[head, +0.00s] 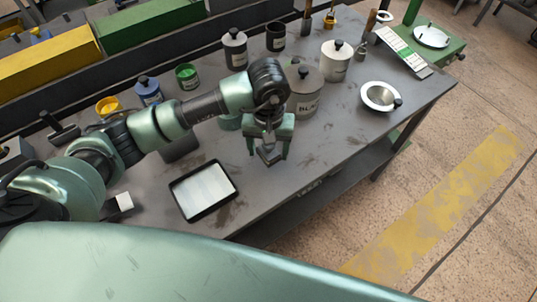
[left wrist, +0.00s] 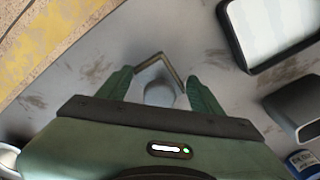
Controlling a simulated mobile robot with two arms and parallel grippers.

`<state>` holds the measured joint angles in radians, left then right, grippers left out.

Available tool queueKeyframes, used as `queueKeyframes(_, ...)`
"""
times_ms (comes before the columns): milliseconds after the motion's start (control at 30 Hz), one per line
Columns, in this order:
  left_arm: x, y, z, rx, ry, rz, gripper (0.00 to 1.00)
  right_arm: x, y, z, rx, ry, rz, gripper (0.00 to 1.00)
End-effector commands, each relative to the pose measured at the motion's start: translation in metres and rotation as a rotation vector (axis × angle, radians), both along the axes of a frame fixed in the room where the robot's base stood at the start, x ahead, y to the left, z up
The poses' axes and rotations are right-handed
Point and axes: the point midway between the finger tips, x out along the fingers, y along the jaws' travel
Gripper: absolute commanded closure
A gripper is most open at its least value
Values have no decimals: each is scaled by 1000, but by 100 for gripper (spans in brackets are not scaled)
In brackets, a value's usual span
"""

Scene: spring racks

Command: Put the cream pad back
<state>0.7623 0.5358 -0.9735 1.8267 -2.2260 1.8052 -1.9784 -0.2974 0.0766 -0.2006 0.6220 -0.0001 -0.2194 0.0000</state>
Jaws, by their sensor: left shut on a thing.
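My left gripper (head: 268,150) is above the bench, right of the black-rimmed tray. It is shut on a small square-cornered thing (head: 268,156), which looks dark grey in the head view. In the left wrist view the held thing (left wrist: 160,68) shows a thin brownish edge between the green fingers (left wrist: 160,85). I cannot tell whether it is the cream pad. The tray (head: 231,182) holds a flat whitish surface (head: 203,190). A small whitish block (head: 124,201) lies left of the tray beside my arm. My right gripper is not in view.
Several labelled canisters, including a large one (head: 305,95) and a white one (head: 336,62), stand behind the gripper. A yellow bin (head: 48,68) and a green bin (head: 150,22) line the back. The front bench right of the tray is clear.

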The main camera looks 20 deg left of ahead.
Motion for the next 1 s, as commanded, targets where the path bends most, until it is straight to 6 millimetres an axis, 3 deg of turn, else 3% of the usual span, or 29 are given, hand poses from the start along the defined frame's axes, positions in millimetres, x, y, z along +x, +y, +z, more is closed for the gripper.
queueKeyframes(300, -1, -1, -40, 0, 2, 0, 66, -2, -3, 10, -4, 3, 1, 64)
queueKeyframes(733, 0, 0, -48, 0, -1, -2, 66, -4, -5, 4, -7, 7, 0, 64)
queueKeyframes(767, 0, 0, -47, 0, -1, -1, 31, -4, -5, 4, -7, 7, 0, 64)
queueKeyframes(833, 0, 0, -46, 0, 0, -1, 12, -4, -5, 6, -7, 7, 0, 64)
queueKeyframes(1000, 0, 0, -46, 0, 0, -1, 12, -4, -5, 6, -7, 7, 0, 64)
